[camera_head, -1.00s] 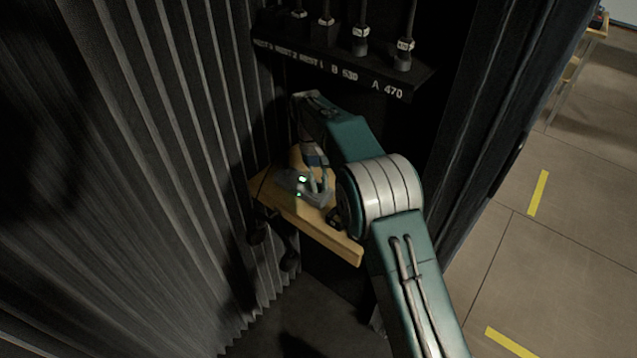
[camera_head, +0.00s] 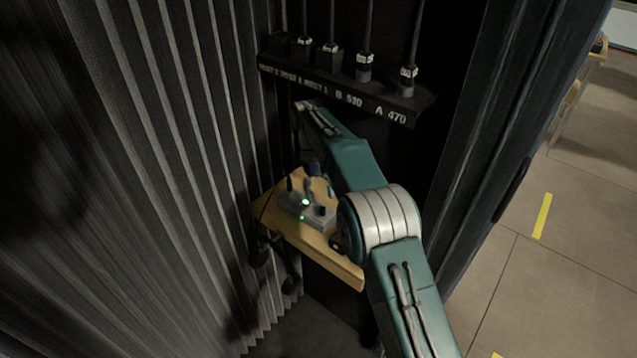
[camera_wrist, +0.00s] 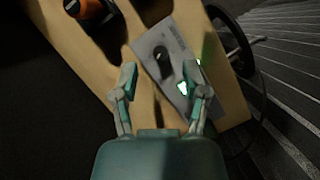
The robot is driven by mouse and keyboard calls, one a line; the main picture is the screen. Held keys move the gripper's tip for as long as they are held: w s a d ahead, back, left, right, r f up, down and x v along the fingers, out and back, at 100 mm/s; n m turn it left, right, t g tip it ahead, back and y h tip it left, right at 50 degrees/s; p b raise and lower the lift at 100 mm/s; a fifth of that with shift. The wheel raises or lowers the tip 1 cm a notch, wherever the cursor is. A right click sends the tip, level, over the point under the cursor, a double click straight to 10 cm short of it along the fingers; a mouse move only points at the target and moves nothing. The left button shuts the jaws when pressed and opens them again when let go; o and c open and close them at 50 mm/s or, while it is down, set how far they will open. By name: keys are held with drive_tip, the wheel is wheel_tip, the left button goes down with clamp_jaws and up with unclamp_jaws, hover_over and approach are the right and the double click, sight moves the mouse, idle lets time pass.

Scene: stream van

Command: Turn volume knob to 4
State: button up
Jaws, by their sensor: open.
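A small grey box (camera_head: 316,219) with green lights sits on a wooden shelf (camera_head: 335,266) in the head view. A short black knob (camera_head: 321,210) stands on the box. In the wrist view the grey box (camera_wrist: 148,47) carries the dark knob (camera_wrist: 164,63) between and just beyond my gripper's fingertips (camera_wrist: 161,76). My gripper is open, with one finger on each side of the knob and apart from it as far as I can see. Any number marks around the knob are too small to read. In the head view my arm largely hides the gripper.
A black rack (camera_head: 345,93) with several plugged cables hangs above the shelf. A pleated dark curtain (camera_head: 150,180) stands close on the left. An orange and black object (camera_wrist: 92,12) is at the wrist view's top left. Open floor (camera_head: 575,235) lies to the right.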

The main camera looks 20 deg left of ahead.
drive_tip(key=shift+v, duration=1.65)
drive_tip(key=shift+w+a+r, duration=0.1)
drive_tip(key=shift+w+r, duration=0.05)
drive_tip(key=shift+r, duration=0.15)
